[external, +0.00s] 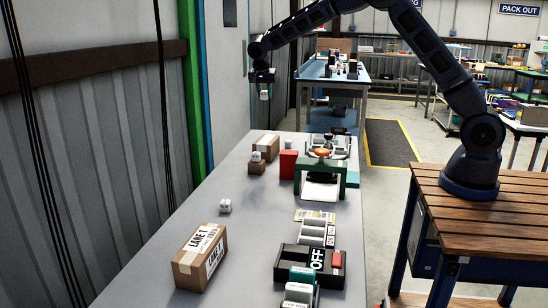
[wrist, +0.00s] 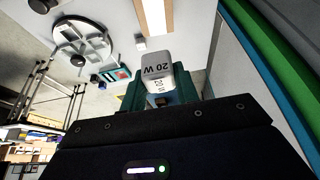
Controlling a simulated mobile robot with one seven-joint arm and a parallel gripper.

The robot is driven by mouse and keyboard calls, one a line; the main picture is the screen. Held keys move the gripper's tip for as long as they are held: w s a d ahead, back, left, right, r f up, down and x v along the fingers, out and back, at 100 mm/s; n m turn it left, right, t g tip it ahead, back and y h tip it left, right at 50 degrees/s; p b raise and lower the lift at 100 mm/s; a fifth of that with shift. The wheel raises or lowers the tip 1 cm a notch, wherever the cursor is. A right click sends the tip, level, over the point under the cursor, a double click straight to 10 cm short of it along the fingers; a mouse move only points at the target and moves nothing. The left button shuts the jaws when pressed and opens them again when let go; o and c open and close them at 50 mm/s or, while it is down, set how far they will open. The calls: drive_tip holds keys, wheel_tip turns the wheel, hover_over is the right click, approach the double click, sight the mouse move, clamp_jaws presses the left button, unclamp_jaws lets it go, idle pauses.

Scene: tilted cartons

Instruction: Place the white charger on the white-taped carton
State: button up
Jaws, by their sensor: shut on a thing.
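A white charger marked "20 W" (wrist: 158,66) is held between the fingers of my gripper (wrist: 160,92) in the wrist view. In the external view my gripper (external: 262,78) is high above the far left part of the table, with the white charger (external: 264,95) hanging below it, clear of everything. A brown carton with white "LANE 1" labels (external: 187,259) stands at the near left of the table. Two smaller brown cartons, one behind (external: 268,142) and one in front (external: 254,169), stand farther back. I cannot tell for sure which carton has white tape.
A white item (external: 257,157) sits on or by the front small carton, and another (external: 225,206) stands on the grey table (external: 150,262). A red box (external: 288,164), a green stand (external: 300,178) and a black "OFF" tray (external: 290,259) fill the right side. The left strip is mostly clear.

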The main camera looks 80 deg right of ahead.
wheel_tip(320, 180, down, 19)
idle(0.6)
drive_tip(key=shift+f, duration=0.1)
drive_tip(key=o, duration=1)
